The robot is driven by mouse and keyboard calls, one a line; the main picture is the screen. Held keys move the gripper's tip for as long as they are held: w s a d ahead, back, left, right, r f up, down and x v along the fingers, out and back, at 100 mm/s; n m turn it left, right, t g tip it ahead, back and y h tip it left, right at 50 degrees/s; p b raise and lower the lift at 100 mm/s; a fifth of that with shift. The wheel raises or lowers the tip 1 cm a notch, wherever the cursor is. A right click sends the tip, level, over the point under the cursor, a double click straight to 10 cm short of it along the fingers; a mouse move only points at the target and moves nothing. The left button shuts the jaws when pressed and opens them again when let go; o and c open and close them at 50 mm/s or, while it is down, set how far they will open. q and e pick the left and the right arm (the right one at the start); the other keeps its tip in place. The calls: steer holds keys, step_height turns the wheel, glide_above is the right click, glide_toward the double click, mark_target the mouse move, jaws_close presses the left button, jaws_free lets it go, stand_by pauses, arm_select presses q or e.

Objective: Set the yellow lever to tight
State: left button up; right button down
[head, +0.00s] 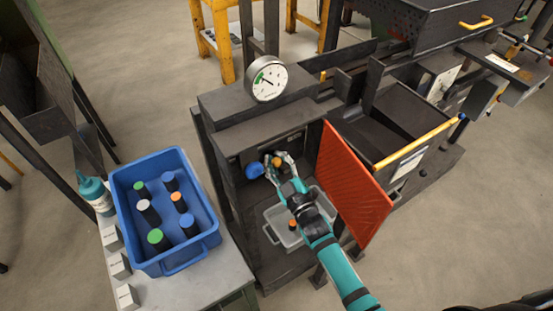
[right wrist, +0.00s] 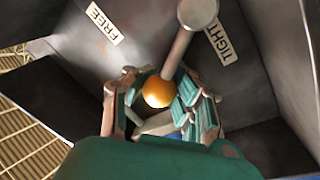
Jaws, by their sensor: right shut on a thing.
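The yellow lever shows in the right wrist view as a grey rod with an orange-yellow ball knob (right wrist: 158,91). Its rod runs from a round pivot at the top down and left to the knob, between the FREE label (right wrist: 104,23) on the left and the TIGHT label (right wrist: 220,42) on the right. My right gripper (right wrist: 160,100) is shut on the knob, its fingers on both sides. In the head view the right gripper (head: 279,165) reaches into the open cabinet, and the knob (head: 277,161) shows small between its fingers. My left gripper is out of view.
A blue knob (head: 255,170) is just left of the gripper. The open red door (head: 352,185) stands close on the right of my arm. A grey bin (head: 275,215) lies below it. A gauge (head: 267,79) tops the cabinet; a blue crate (head: 178,263) stands left.

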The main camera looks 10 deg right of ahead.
steer(key=shift+s+f, duration=0.2)
steer(key=shift+f, duration=0.35)
steer(key=c, duration=1.6)
jaws_free()
steer(key=o, duration=0.3)
steer(key=shift+s+d+r, duration=0.2)
steer(key=shift+s+r, duration=0.05)
steer(key=shift+s, duration=0.05)
steer(key=shift+o, duration=0.2)
steer(key=shift+a+r, duration=0.1)
steer(key=shift+w, duration=0.1)
steer(key=v, duration=1.2)
